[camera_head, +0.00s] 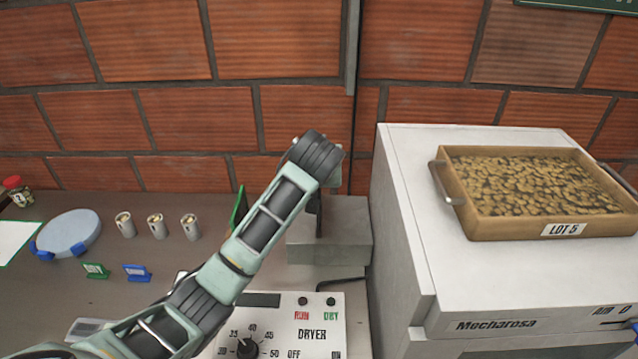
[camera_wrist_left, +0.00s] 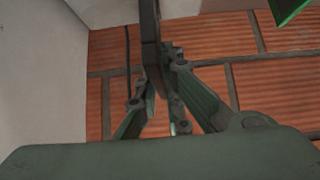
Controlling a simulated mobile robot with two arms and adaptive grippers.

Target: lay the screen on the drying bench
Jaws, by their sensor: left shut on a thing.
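A shallow wooden-framed tray (camera_head: 487,229) labelled LOT 5, full of brown beans, lies on the white machine at the right. It has metal side handles; it may be the screen, but I cannot tell. My left gripper (camera_wrist_left: 163,88) is shut on a dark upright bar (camera_wrist_left: 150,28) in the left wrist view. In the head view my left wrist hides most of the gripper and bar, above a grey block (camera_head: 330,250) and apart from the tray. I cannot make out a drying bench. My right gripper is not in view.
The white Mecharosa machine (camera_head: 408,215) stands right of my arm. A dryer control panel (camera_head: 318,325) is below it. Several small cups (camera_head: 156,226), a round grey-blue disc (camera_head: 70,232) and small green and blue tags are on the counter at left. A brick wall stands behind.

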